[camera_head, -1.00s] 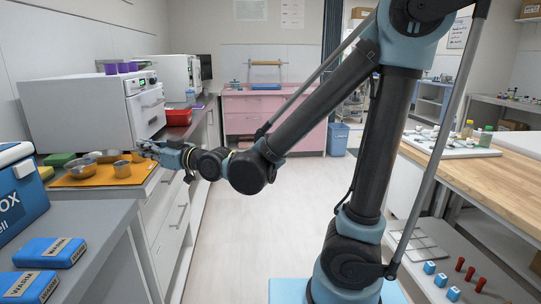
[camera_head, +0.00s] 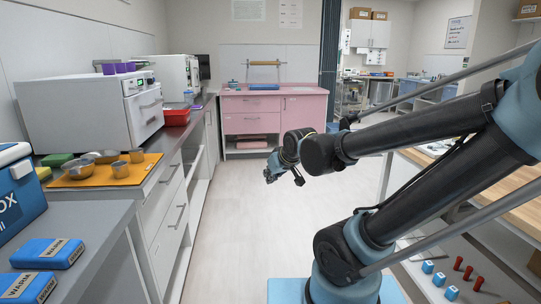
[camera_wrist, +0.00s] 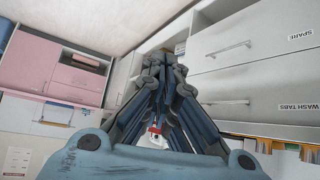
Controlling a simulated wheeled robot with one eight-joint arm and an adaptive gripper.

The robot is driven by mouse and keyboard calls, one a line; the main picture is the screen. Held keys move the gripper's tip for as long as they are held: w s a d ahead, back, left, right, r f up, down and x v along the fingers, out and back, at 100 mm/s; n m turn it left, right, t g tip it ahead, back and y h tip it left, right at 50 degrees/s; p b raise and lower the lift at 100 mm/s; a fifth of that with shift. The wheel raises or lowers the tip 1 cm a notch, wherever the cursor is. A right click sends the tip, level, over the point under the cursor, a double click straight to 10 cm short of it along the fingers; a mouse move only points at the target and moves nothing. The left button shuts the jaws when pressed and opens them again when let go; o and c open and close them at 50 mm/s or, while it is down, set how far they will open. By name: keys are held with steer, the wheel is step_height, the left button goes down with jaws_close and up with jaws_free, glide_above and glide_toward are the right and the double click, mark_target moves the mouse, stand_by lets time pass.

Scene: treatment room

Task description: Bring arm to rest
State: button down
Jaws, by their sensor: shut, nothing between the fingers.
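My gripper (camera_head: 270,178) hangs over the open aisle floor in the head view, clear of the counters on both sides. My arm is folded toward the right and reaches back left to the gripper. In the wrist view my gripper (camera_wrist: 158,128) has its fingers drawn together with nothing held between them. A small red and white thing shows behind the fingers there; I cannot tell what it is.
The left counter holds an orange mat (camera_head: 98,178) with metal bowls, a red tray (camera_head: 177,117) and a white machine (camera_head: 85,112). A pink cabinet (camera_head: 240,122) stands at the back. A wooden-topped bench (camera_head: 517,193) is at the right. The aisle floor (camera_head: 235,225) is clear.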

steer(key=s+d+f+m+g+h, duration=0.2)
steer(key=s+d+f+m, duration=0.1)
steer(key=s+d, duration=0.5)
steer(key=s+d+f+m+g+h, duration=0.2)
steer(key=s+d+f, duration=0.3)
steer(key=d, duration=0.6)
steer(key=s+g, duration=0.1)
steer(key=s, duration=0.1)
steer(key=shift+s+f+m+g, duration=0.2)
steer(key=shift+s+m+g, duration=0.1)
steer(key=shift+s+m, duration=0.1)
